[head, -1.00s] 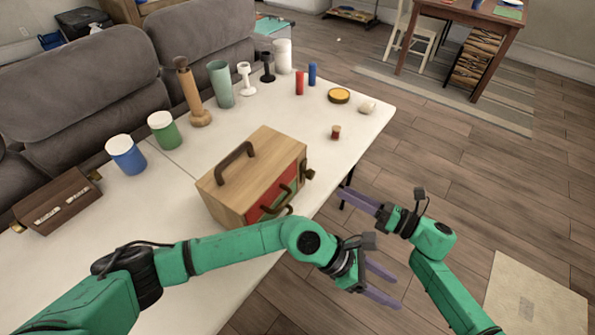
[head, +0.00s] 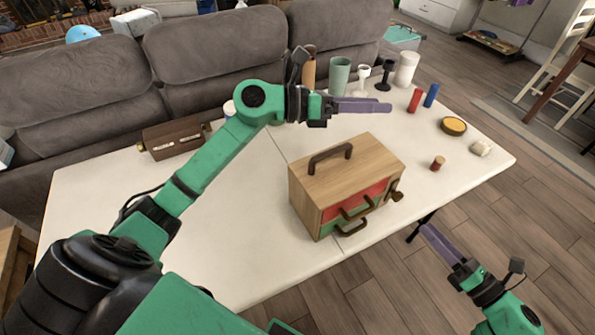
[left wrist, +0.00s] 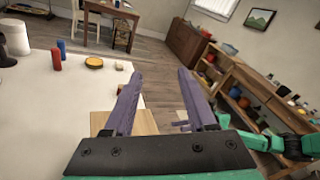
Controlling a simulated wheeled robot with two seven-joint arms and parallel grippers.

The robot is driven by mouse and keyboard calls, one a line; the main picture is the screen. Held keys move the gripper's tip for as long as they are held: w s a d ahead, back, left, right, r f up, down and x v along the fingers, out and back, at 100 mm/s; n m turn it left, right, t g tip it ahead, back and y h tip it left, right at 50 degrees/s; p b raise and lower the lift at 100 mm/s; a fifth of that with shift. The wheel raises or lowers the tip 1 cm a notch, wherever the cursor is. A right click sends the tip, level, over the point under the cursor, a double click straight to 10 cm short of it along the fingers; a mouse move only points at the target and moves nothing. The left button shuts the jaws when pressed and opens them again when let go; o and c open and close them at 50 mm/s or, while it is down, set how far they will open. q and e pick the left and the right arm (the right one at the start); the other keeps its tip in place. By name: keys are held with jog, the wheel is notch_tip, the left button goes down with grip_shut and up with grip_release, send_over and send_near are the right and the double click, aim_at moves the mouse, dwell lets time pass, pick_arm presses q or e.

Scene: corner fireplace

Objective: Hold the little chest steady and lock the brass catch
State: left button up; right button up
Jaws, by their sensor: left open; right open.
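The little chest (head: 345,166) is a light wood box with a dark top handle, red and green drawers with brass-brown pulls. It stands upright near the table's front edge. A brass-coloured piece (head: 397,195), seemingly the catch, juts from its right end; its exact position is too small to tell. My left gripper (head: 386,106) is open and empty, raised above and behind the chest in the picture. In the left wrist view its fingers (left wrist: 158,76) are apart, with the chest's wood top (left wrist: 145,122) below. My right gripper (head: 425,229) is open and empty, right of the chest, beyond the table edge.
A dark brown box (head: 172,139) with brass-coloured ends lies at the table's back left. Cups, goblets and a white cylinder (head: 406,68) line the back. Red and blue cylinders, a yellow-topped disc (head: 453,126) and a small spool (head: 437,163) stand right. The front left table is clear.

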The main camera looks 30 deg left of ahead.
pick_arm(q)
jog(key=a+r+n+t+y, duration=0.1)
jog(key=a+r+n+t, duration=0.15)
jog(key=a, duration=0.35)
jog(key=s+a+r+n+t+y, duration=0.1)
jog(key=a+r+n+t, duration=0.15)
jog(key=a, duration=0.35)
jog(key=a+r+n+t+y, duration=0.1)
jog(key=a+r+n, duration=0.1)
jog(key=a+r, duration=0.35)
jog(key=n+y, duration=0.2)
jog(key=n, duration=2.5)
send_near(345, 147)
jog(key=shift+m, duration=0.3)
jog(key=x, duration=0.9)
jog(key=shift+w+a+f, duration=0.15)
jog(key=shift+w+f, duration=0.05)
jog(key=shift+f, duration=0.15)
grip_shut()
